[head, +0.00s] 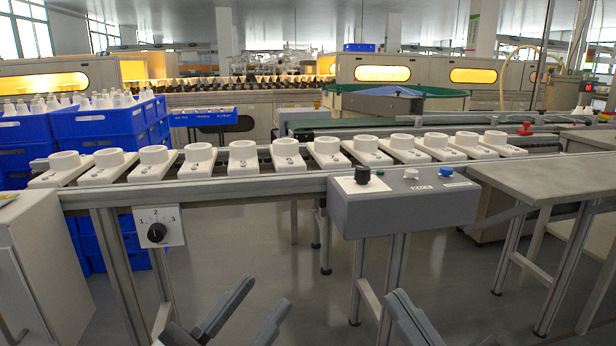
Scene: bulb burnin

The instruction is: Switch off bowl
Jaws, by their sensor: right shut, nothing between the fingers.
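No switch labelled for a bowl is readable. A grey control box (405,212) on the front rail carries a black rotary knob (362,174) on a white plate, a white button (411,174) and a blue button (446,171). Its small label is too small to read surely. A selector knob (157,232) on a white plate marked 1, 2, 3 sits lower left. My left gripper (267,293) is open and empty, low in front of the conveyor. My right gripper (396,296) is shut and empty, below the control box. Neither touches a control.
A conveyor rail (250,187) carries a row of white ring-topped holders (243,155). Blue crates (95,122) with white bulbs stand back left. A grey cabinet (38,265) is at left, a grey table (550,178) at right. A red handle (525,129) is behind the conveyor.

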